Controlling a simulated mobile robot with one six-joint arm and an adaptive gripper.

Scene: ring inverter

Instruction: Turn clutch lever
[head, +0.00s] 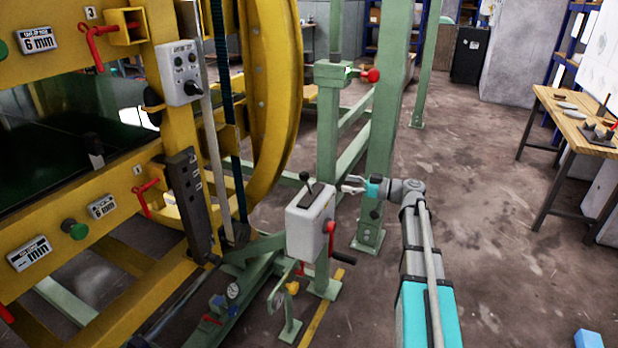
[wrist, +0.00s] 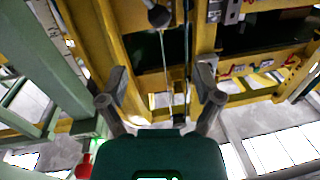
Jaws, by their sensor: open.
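A grey-white box (head: 308,222) stands on a green post, and a short black lever (head: 307,182) rises from its top; I take this to be the clutch lever. My gripper (head: 350,184) is just right of the lever at about its height, apart from it. In the wrist view my gripper (wrist: 161,82) has its two fingers spread with nothing between them. A round black knob (wrist: 159,15) shows beyond the fingertips at the top of the wrist view; it is probably the lever's knob. No lever label is readable.
A red crank (head: 331,240) with a black handle sticks out from the box's right side. The yellow ring machine (head: 275,100) stands left. A green post (head: 385,130) and a red-knobbed valve (head: 372,75) are behind my gripper.

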